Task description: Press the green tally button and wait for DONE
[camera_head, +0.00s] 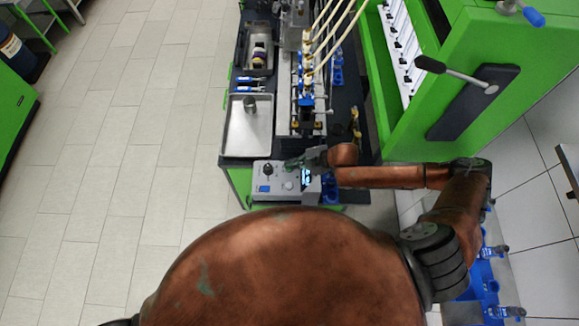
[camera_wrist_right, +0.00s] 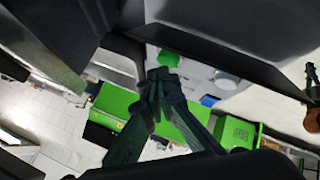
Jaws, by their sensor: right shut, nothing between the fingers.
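The grey control box (camera_head: 262,190) stands at the near end of the bench, with a dark knob, a pale round control and a small lit screen (camera_head: 306,177) whose text is too small to read. My right gripper (camera_head: 287,163) reaches in from the right over the box's far edge. In the right wrist view its fingers (camera_wrist_right: 160,78) are closed together and empty. A green patch (camera_wrist_right: 173,59), seemingly the tally button, shows just beyond the fingertips on a light surface. I cannot tell whether they touch. No green button is distinguishable in the head view. My left gripper is not in view.
A metal tray (camera_head: 236,140) with a small metal cylinder (camera_head: 250,104) lies just beyond the box. Pump fixtures with pale hoses (camera_head: 322,40) fill the bench's right side. A green machine (camera_head: 470,60) stands at the right.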

